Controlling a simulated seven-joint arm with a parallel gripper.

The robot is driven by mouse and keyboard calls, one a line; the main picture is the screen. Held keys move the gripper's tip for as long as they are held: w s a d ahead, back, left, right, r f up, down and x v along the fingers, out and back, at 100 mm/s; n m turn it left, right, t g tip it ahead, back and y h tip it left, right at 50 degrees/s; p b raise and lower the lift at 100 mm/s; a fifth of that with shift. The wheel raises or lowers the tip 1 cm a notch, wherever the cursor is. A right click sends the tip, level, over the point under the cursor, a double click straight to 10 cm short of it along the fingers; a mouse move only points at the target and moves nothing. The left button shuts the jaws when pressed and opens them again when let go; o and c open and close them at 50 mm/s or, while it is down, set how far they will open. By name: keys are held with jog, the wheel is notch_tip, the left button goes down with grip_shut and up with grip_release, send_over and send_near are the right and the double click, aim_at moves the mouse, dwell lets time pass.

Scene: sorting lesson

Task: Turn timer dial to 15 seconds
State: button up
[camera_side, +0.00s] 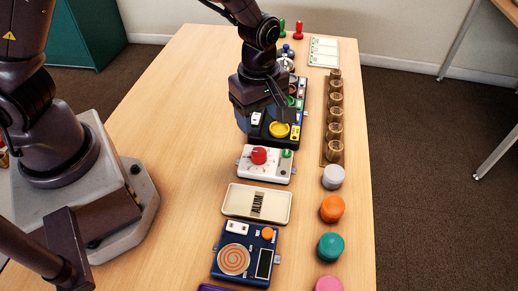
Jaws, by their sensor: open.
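A white box (265,172) with a red dial (259,156) and a small green button (287,153) lies mid-table; marks ring the dial, too small to read. I take this to be the timer. My gripper (281,108) points down beyond it, above a black box (262,135) with a yellow round button (279,129). It is apart from the red dial. The jaws look open, with nothing seen between them. My gripper hides part of the black box and of the boxes behind it.
Nearer are a cream box (231,199) and a blue box with an orange spiral (234,260). A wooden rack of several brown jars (335,132) and coloured round pieces (332,209) line the right edge. The table's left side (170,130) is clear.

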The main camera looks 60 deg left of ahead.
aim_at(259, 152)
notch_tip(259, 152, down, 11)
jog(key=shift+r, duration=0.2)
jog(key=c, duration=0.9)
